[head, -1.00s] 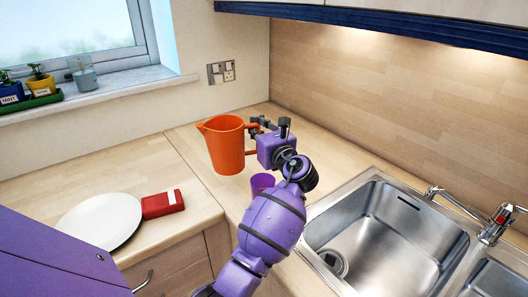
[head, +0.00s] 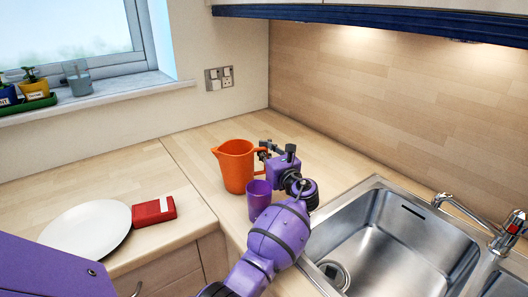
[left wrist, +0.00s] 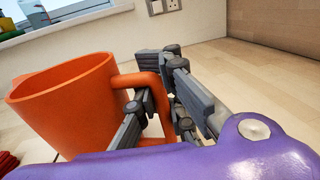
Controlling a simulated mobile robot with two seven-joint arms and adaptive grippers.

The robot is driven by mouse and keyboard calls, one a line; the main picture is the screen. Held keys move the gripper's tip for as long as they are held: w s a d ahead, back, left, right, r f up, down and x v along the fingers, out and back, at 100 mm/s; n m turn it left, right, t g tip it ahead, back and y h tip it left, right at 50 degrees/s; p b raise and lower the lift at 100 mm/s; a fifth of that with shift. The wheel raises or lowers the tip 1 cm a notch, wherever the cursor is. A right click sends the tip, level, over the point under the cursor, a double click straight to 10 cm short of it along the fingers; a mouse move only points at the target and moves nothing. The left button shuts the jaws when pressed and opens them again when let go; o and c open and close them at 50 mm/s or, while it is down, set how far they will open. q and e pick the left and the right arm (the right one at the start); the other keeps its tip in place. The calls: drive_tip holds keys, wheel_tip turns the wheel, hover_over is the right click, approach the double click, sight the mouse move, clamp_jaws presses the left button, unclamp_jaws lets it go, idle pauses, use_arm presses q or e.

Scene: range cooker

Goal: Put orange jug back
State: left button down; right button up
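The orange jug (head: 236,168) is upright at the back of the counter, left of the sink, with its spout to the left. It looks to be at counter level, though its base is partly covered by the purple cup. In the left wrist view the jug (left wrist: 65,100) fills the left side, its handle pointing to my gripper. My left gripper (head: 266,151) is at the handle, on the jug's right side. In the left wrist view its fingers (left wrist: 162,98) lie on both sides of the handle and look closed on it. My right gripper is not in view.
A purple cup (head: 259,194) stands just in front of the jug, close to my left arm. The steel sink (head: 400,245) is right. The counter's back corner is clear.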

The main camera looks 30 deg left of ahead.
use_arm(q)
drive_tip(key=c, duration=2.5)
unclamp_jaws()
drive_tip(key=shift+f, duration=0.1)
drive_tip(key=o, duration=0.6)
drive_tip(key=shift+o, duration=0.3)
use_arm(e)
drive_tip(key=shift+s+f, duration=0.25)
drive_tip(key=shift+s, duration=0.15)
